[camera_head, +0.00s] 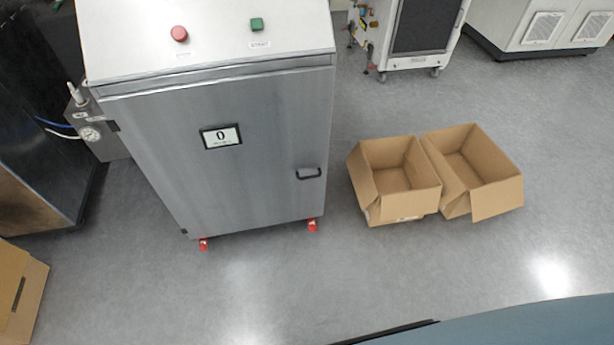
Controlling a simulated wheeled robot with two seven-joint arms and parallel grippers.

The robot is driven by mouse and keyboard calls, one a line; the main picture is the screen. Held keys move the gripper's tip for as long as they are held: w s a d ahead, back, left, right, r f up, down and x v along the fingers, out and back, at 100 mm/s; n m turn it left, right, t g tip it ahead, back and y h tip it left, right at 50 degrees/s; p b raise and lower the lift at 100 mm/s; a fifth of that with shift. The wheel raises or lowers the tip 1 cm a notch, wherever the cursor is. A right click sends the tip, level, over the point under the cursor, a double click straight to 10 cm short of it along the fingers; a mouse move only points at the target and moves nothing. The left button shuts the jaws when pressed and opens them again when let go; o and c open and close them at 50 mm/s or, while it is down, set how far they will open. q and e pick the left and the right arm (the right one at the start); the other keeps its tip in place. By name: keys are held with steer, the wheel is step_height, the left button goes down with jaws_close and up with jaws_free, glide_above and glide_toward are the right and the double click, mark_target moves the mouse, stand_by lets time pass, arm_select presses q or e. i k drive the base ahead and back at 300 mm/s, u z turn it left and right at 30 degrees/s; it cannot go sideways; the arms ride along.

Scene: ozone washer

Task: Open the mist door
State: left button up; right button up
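A grey metal cabinet stands upright in the left half of the head view. Its front door (235,165) looks shut, with no gap that I can see. A dark handle (309,173) sits on the right side of the door. The sloped top panel carries a red button (179,33) and a green button (257,24). I cannot tell from a label whether this is the mist door. Neither of my grippers is in view.
Two open, empty cardboard boxes (396,215) (497,206) stand on the floor right of the cabinet. A brown carton (18,295) is at the lower left. A gauge unit (95,135) adjoins the cabinet's left side. The floor (270,285) in front is clear.

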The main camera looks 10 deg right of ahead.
mark_target(230, 155)
steer(key=z, duration=0.15)
steer(key=k, duration=0.3)
steer(key=u, duration=0.95)
steer(key=i, duration=0.95)
steer(key=z, duration=0.5)
steer(key=i, duration=0.55)
steer(key=z, duration=0.45)
